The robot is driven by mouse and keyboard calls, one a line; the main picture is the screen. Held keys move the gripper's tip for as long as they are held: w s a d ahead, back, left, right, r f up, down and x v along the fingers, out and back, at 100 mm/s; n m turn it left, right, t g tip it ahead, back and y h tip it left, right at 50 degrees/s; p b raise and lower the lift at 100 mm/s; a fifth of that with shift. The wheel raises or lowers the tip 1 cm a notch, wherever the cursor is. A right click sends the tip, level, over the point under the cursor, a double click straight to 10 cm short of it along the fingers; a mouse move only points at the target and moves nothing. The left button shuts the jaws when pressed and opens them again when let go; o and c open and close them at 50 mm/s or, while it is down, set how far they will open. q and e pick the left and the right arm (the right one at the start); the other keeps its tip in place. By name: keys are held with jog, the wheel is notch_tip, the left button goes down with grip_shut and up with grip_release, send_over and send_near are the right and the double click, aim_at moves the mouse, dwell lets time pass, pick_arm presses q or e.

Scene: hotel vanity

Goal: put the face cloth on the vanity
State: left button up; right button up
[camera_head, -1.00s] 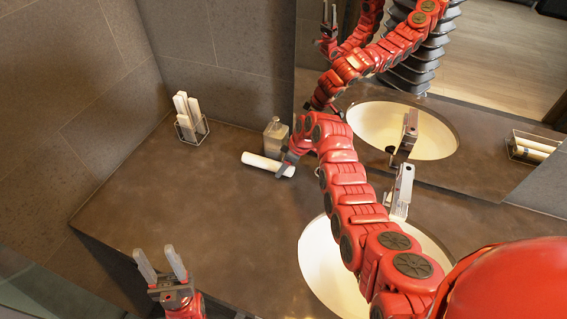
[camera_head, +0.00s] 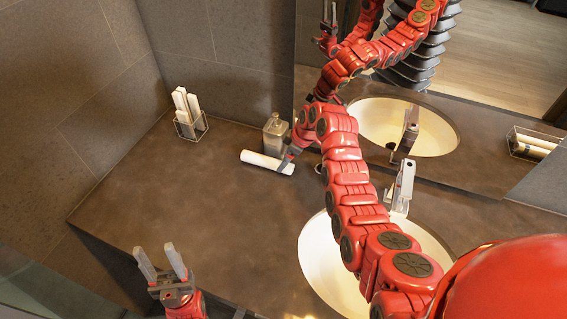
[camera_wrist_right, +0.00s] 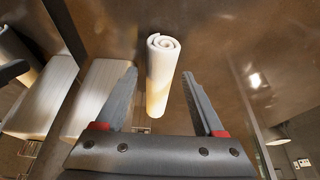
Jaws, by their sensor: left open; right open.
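The face cloth (camera_head: 262,161) is a white roll lying on the dark vanity top (camera_head: 190,210), in front of the soap bottle. My right gripper (camera_head: 290,158) is at the roll's right end, partly hidden by its own arm. In the right wrist view, the right gripper (camera_wrist_right: 160,75) is open, with the rolled cloth (camera_wrist_right: 163,62) lying between and beyond its spread fingers. I cannot tell whether a finger touches it. My left gripper (camera_head: 157,248) is open and empty near the vanity's front left edge.
A wire holder (camera_head: 192,128) with white items stands at the back left. A soap bottle (camera_head: 275,135) stands behind the cloth. The basin (camera_head: 325,262) and faucet (camera_head: 402,188) lie right, below the mirror (camera_head: 490,90). The left vanity top is clear.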

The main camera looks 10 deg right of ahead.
jog(key=p+v, duration=0.2)
jog(key=v, duration=0.7)
jog(key=shift+d+r, duration=0.15)
jog(key=shift+r, duration=0.2)
jog(key=shift+s+f, duration=0.1)
